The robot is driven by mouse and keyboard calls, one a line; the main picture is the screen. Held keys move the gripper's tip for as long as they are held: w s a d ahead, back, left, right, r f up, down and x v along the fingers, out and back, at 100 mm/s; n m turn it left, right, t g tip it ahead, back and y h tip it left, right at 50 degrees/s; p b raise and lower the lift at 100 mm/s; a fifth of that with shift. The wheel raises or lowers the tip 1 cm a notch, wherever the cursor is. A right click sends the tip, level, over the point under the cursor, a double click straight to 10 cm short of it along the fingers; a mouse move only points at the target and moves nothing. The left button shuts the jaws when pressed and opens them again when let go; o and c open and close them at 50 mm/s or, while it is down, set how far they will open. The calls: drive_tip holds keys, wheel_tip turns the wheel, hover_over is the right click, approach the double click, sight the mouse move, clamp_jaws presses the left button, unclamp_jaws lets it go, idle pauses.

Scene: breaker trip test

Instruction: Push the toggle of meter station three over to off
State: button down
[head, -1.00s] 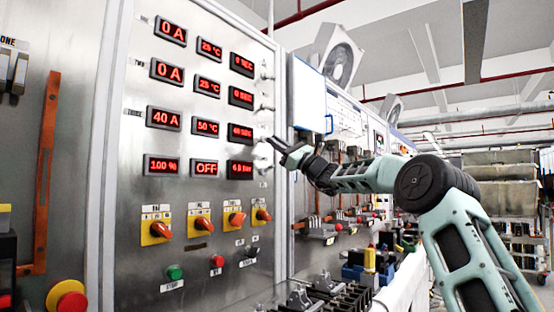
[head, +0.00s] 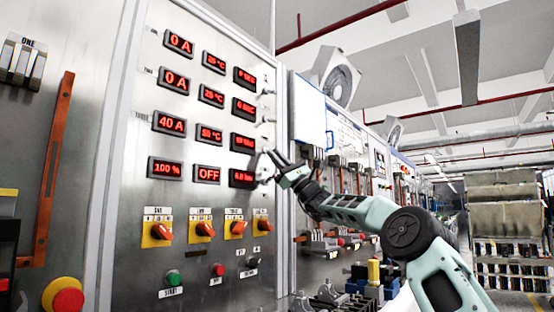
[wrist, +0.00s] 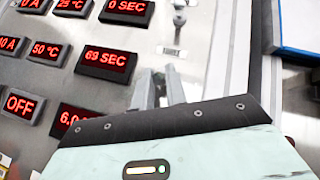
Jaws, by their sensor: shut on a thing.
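In the head view my gripper (head: 270,161) is by the right edge of the panel, low in the column of toggles. The station three toggle is not clear there. Its row reads 40 A (head: 169,123) and 50 °C.
The panel (head: 140,215) also carries other red displays, several orange rotary knobs (head: 201,230) and push buttons below. Upper toggles (head: 267,92) stand to the right of the displays. A panel edge strip (wrist: 232,50) and a blue-edged white board (wrist: 300,28) lie to the right.

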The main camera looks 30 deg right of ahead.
drive_tip(key=shift+d, duration=0.1)
drive_tip(key=c, duration=1.4)
unclamp_jaws()
drive_tip(key=shift+c, duration=0.2)
drive_tip(key=b+v, duration=0.4)
drive_tip(key=v, duration=1.3)
drive_tip(key=shift+f+b, duration=0.2)
drive_tip(key=shift+b, duration=0.15)
drive_tip(key=shift+s+d, duration=0.1)
